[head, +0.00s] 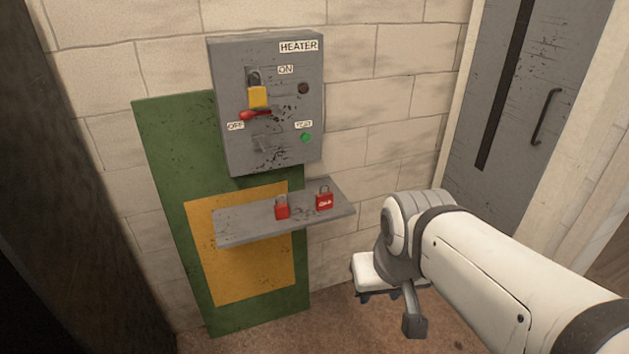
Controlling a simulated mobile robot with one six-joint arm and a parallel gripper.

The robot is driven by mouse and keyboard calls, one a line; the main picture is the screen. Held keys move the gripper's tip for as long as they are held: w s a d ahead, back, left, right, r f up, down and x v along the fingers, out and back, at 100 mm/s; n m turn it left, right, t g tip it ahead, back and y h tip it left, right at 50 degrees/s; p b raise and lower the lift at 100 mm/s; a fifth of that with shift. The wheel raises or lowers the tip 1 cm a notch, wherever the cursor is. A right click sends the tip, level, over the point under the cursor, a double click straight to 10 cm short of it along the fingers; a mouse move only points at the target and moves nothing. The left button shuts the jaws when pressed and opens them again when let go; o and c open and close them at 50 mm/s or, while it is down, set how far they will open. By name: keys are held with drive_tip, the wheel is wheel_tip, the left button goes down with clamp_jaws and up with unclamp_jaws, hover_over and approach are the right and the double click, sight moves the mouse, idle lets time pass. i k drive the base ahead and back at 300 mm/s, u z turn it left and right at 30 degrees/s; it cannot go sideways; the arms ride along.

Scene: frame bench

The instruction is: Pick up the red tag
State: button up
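Two small red items stand on the grey shelf (240,228) below the heater box. The left one is a plain red padlock-shaped piece (282,210) with a grey loop on top. The right red piece (324,202) also has a loop and bears white lettering. I cannot tell for certain which one is the red tag. My gripper (378,293) is at the lower right, in front of and below the shelf's right end, apart from both red pieces. Its fingers are small and partly hidden, so its opening is unclear.
The grey heater box (223,110) is on the block wall, with a yellow padlock (258,97), a red handle (254,114) and a green button (306,138). A green panel (165,150) with a yellow area stands behind the shelf. A grey door (520,130) is at right.

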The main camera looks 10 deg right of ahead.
sight(324, 202)
drive_tip(key=i, duration=1)
